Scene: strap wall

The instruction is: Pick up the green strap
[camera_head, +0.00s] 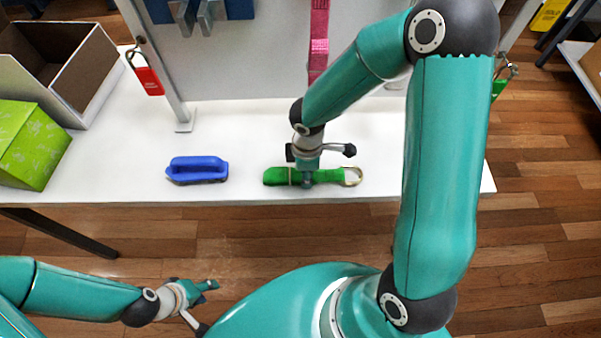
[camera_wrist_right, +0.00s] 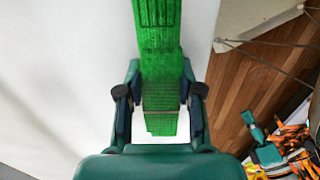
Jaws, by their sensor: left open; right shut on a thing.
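The green strap (camera_head: 330,176) lies folded near the front edge of the white table (camera_head: 110,160), with a metal ring (camera_head: 352,176) at its right end. My right gripper (camera_head: 307,180) reaches down onto the strap's middle from above. In the right wrist view, the strap (camera_wrist_right: 160,60) runs between the two fingers of my right gripper (camera_wrist_right: 160,105), which is shut on it. The strap still appears to be at table level. My left gripper (camera_head: 208,288) is open and empty, low at the left in front of the table.
A green box (camera_head: 30,145) and an open carton (camera_head: 60,65) stand at the far left. A red padlock (camera_head: 149,80) and a pink strap (camera_head: 319,40) hang behind. Table between block and strap is clear.

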